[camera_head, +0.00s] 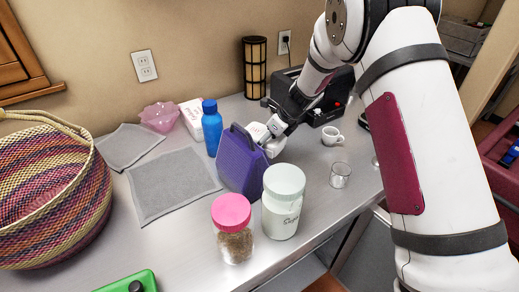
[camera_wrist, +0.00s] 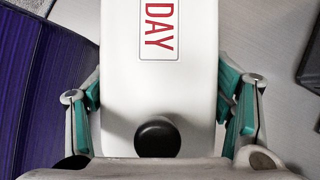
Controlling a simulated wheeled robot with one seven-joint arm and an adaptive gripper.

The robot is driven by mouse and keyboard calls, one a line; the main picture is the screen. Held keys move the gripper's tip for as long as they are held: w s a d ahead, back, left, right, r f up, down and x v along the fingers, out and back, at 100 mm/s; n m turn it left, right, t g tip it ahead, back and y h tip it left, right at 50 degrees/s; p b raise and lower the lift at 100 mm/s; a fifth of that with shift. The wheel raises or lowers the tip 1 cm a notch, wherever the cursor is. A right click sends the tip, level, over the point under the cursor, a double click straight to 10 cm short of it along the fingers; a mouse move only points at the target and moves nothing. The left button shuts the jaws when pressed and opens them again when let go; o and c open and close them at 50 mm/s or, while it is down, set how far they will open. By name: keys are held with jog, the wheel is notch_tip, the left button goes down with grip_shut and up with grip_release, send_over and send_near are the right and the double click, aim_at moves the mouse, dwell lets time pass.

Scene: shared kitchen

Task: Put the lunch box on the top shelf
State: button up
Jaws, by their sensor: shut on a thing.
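My gripper (camera_wrist: 162,100) is at the counter, with its teal-lined fingers on both sides of a white box-like object (camera_wrist: 125,85). That object has a red "DAY" label, and a round black knob shows in front of it. In the head view the white object (camera_head: 274,148) is partly hidden by my wrist. An upright purple case (camera_head: 238,163) with a top handle stands just left of it, and its ribbed side (camera_wrist: 40,85) shows at the left in the wrist view. I cannot tell which of the two is the lunch box. No top shelf can be made out.
A blue bottle (camera_head: 212,128) stands left of the purple case. A pale green-lidded jar (camera_head: 282,205) and a pink-lidded jar (camera_head: 233,240) stand in front. A glass (camera_head: 340,175), a white cup (camera_head: 332,136) and a black appliance (camera_head: 330,100) are to the right. Grey mats lie left.

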jog(key=shift+f+p, duration=0.3)
jog(key=shift+f, duration=1.8)
jog(key=shift+f, duration=0.15)
jog(key=o, duration=1.2)
jog(key=v, duration=1.2)
jog(key=shift+d+b, duration=0.1)
jog(key=shift+b, duration=0.2)
